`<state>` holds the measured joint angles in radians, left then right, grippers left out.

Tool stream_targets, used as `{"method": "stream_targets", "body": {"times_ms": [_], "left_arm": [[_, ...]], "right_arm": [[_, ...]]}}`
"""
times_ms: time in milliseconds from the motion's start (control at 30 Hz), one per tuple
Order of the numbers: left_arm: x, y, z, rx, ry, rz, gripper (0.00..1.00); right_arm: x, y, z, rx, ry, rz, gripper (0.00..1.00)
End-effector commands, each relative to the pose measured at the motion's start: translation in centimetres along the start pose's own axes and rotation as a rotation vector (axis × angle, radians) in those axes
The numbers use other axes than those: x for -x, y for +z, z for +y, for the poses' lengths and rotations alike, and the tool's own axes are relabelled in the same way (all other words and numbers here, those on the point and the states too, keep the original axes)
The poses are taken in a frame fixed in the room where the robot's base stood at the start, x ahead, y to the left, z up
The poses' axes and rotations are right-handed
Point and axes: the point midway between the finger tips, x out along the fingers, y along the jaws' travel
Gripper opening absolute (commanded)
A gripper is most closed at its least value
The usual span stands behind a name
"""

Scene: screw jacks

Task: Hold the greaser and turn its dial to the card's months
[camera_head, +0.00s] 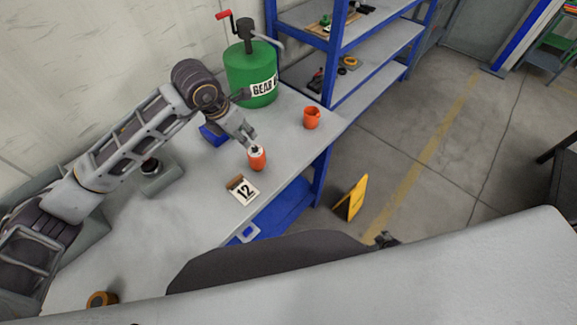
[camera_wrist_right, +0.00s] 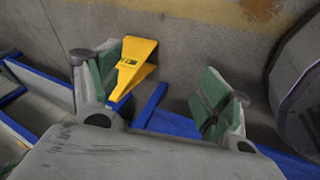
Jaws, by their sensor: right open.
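The greaser (camera_head: 257,160) is a small orange cylinder with a pale top, upright near the front edge of the grey bench. My left gripper (camera_head: 249,139) reaches down at the greaser's top from behind. Its fingers are too small to show whether they grip it; the dial's marks cannot be read. My right gripper (camera_wrist_right: 163,82) is open and empty in the right wrist view, its green pads wide apart, away from the greaser.
An orange cup (camera_head: 312,120) stands right of the greaser. A green drum (camera_head: 250,72) with a red-handled pump stands at the back. A blue bin (camera_head: 214,135) lies behind my left gripper. A yellow floor sign (camera_head: 352,197) stands beside the bench. Blue shelves (camera_head: 333,60) are behind.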

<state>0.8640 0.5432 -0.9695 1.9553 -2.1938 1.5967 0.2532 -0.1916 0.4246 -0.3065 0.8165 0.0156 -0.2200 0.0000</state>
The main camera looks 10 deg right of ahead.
Motion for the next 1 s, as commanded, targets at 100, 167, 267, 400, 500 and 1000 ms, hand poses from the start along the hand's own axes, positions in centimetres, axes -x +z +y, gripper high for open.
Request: {"method": "stream_targets", "body": {"times_ms": [100,167,267,400,500,1000], "left_arm": [[0.0,0.0,0.0,0.000,0.000,0.000,0.36],[0.0,0.0,0.0,0.000,0.000,0.000,0.36],[0.0,0.0,0.0,0.000,0.000,0.000,0.36],[0.0,0.0,0.0,0.000,0.000,0.000,0.36],[0.0,0.0,0.0,0.000,0.000,0.000,0.36],[0.0,0.0,0.0,0.000,0.000,0.000,0.36]], "right_arm": [[0.6,-3.5,2.9,0.029,0.024,0.059,0.78],[1.0,-5.3,4.0,0.043,0.033,0.088,0.78],[1.8,-8.2,5.7,0.064,0.046,0.136,0.78],[3.2,-12.3,7.4,0.093,0.057,0.204,0.78],[4.4,-15.2,8.3,0.110,0.060,0.252,0.78],[11.9,-27.6,8.3,0.184,0.027,0.474,0.78]]}}
